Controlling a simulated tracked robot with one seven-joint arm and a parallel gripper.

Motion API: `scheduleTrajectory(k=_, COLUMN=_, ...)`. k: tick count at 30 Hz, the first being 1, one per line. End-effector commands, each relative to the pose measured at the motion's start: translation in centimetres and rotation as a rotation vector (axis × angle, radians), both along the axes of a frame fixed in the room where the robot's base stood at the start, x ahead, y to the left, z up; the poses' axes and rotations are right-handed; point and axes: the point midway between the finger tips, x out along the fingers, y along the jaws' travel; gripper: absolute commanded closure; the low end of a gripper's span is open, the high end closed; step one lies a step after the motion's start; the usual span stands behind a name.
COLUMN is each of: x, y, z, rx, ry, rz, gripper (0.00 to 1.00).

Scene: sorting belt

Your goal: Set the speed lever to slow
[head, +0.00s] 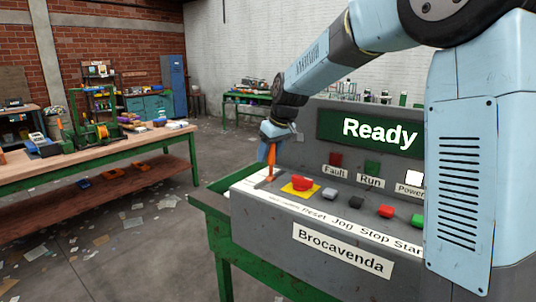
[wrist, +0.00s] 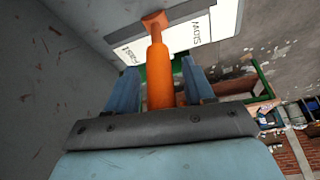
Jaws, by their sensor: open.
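The speed lever (head: 271,157) is an orange handle at the left end of the grey control console (head: 259,209). In the wrist view the lever (wrist: 161,75) runs between the two blue fingers of my gripper (wrist: 159,68). The fingers are open, one on each side of it, with a visible gap on the left; contact on the right is hard to tell. The white label plate (wrist: 206,28) reads "Fast" to the left and "Slow" to the right, and the lever's far end lies between the words. In the head view my gripper (head: 274,133) is over the lever's top.
A red mushroom button (head: 301,183) on a yellow plate sits just right of the lever, with several push buttons beyond. The display (head: 368,132) reads "Ready" and the Power lamp (head: 415,178) is white. A cluttered workbench (head: 98,151) stands left, across open floor.

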Motion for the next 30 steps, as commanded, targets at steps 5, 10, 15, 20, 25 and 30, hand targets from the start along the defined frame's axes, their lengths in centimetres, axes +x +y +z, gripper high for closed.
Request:
scheduleTrajectory(k=5, x=0.19, y=0.19, z=-0.62, rx=0.001, ry=-0.001, rz=0.000, gripper=0.47)
scheduleTrajectory(k=10, x=0.20, y=0.20, z=-0.64, rx=0.000, ry=-0.002, rz=0.001, gripper=0.47)
scheduleTrajectory(k=15, x=0.19, y=0.22, z=-0.62, rx=0.000, ry=-0.001, rz=0.001, gripper=0.57)
scheduleTrajectory(k=20, x=0.18, y=0.23, z=-0.62, rx=0.000, ry=-0.001, rz=0.001, gripper=0.72)
scheduleTrajectory(k=25, x=0.19, y=0.23, z=-0.60, rx=0.000, ry=-0.002, rz=0.001, gripper=0.88)
scheduleTrajectory(k=30, x=0.19, y=0.23, z=-0.60, rx=-0.001, ry=-0.002, rz=0.001, gripper=1.00)
